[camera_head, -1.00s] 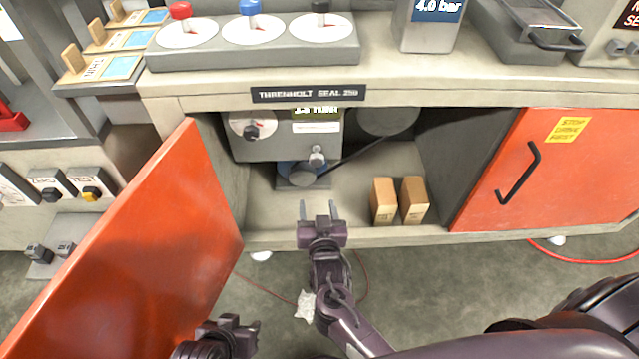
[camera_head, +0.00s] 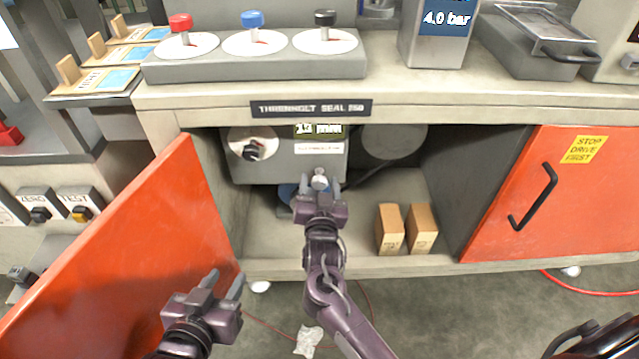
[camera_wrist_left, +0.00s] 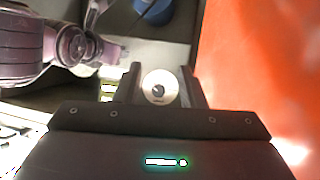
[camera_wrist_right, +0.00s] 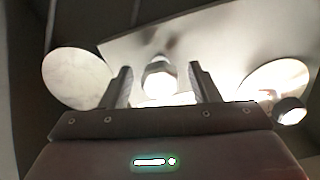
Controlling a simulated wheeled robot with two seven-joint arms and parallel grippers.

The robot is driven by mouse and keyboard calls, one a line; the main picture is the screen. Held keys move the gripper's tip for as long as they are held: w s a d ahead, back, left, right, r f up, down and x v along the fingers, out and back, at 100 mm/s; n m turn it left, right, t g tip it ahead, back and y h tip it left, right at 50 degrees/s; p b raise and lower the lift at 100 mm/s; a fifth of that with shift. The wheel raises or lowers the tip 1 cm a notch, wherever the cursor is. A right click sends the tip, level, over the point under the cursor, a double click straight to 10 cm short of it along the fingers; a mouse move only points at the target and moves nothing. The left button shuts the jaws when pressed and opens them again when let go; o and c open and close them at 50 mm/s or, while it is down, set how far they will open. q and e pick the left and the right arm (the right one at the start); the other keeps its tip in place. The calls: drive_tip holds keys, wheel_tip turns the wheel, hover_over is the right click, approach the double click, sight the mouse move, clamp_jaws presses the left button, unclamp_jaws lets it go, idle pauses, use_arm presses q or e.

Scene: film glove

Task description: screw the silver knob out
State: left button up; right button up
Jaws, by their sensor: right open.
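The silver knob (camera_head: 320,180) sits low on the grey machine (camera_head: 280,168) inside the open cabinet. My right gripper (camera_head: 320,186) is open just in front of it, one finger on each side in the head view. In the right wrist view the bright knob (camera_wrist_right: 160,78) shows between the open, parted fingers; I cannot tell whether they touch it. My left gripper (camera_head: 224,282) is open and empty in front of the cabinet, beside the orange door. Its wrist view shows a round white dial (camera_wrist_left: 160,88) beyond its fingers.
The open orange door (camera_head: 140,245) stands close on the left. Two cardboard boxes (camera_head: 390,230) stand on the cabinet floor to the right of my right arm. The right orange door (camera_head: 560,190) is shut. The countertop edge lies above the opening.

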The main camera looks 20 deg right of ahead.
use_arm(q)
drive_tip(key=shift+w+d+r+t, duration=0.1)
drive_tip(key=shift+w+r+t, duration=0.15)
drive_tip(key=shift+r, duration=0.25)
drive_tip(key=shift+w+r+t, duration=0.25)
drive_tip(key=shift+r, duration=0.25)
use_arm(e)
drive_tip(key=shift+w+d, duration=0.15)
drive_tip(key=shift+w, duration=0.35)
